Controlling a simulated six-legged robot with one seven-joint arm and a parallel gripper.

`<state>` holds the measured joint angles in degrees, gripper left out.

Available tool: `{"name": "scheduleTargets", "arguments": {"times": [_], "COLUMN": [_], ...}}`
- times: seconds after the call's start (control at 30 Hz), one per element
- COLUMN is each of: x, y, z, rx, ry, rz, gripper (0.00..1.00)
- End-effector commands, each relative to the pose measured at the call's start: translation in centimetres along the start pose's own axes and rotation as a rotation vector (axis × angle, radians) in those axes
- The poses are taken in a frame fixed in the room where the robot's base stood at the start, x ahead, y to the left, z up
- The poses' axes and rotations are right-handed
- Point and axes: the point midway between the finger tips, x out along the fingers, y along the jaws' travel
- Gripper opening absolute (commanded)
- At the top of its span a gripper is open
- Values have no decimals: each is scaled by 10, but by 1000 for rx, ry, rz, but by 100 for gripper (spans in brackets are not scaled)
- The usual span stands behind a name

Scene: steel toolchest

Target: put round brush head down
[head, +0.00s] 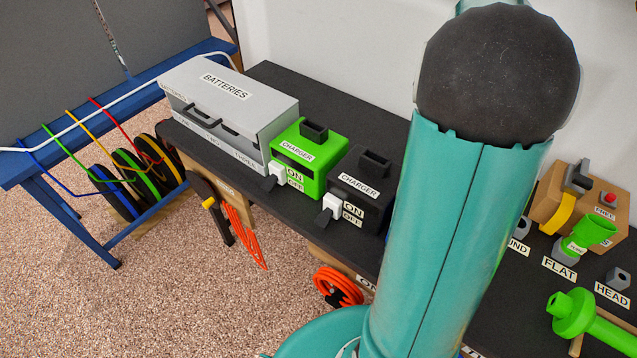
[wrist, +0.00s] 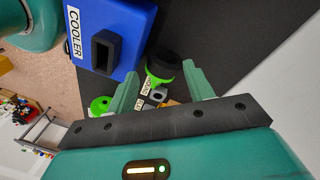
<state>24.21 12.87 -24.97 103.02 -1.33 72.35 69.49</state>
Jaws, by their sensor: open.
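The round brush head (wrist: 163,66), a black round piece with a green band, shows in the wrist view between and just beyond my fingertips. My gripper (wrist: 160,69) is open, with one finger to each side of it. I cannot tell whether the fingers touch it, or what it rests on. A label reading ROUND (wrist: 147,85) is close beside it, partly covered. In the head view the ROUND label (head: 519,246) and a grey post (head: 522,228) show at the arm's edge; the brush head and my gripper are hidden there.
A blue cooler (wrist: 105,32) stands left of my gripper. A green head (head: 597,231) sits at the FLAT label (head: 559,268); the grey HEAD post (head: 618,277) is bare. A green tool (head: 572,313) lies in front. Green and black chargers and a batteries box (head: 225,95) stand left.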

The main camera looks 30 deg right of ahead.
Motion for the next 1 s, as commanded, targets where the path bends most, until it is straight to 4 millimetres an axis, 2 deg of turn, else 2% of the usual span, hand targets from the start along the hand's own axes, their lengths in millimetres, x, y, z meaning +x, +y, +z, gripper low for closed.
{"name": "scheduleTargets", "arguments": {"times": [0.03,0.2,0.37,0.5,0.7,0.8,1.0], "x": [-12,-39,-56,-62,-58,-53,-48], "y": [6,35,74,117,178,199,213], "z": [27,105,171,220,269,282,290], "rx": [-123,-543,-938,-1276,-1720,-1870,-1980], "ry": [-10,-8,39,117,284,362,426], "rz": [-50,-196,-333,-447,-592,-638,-667], "gripper": [52,52,52,52,52,52,52]}}
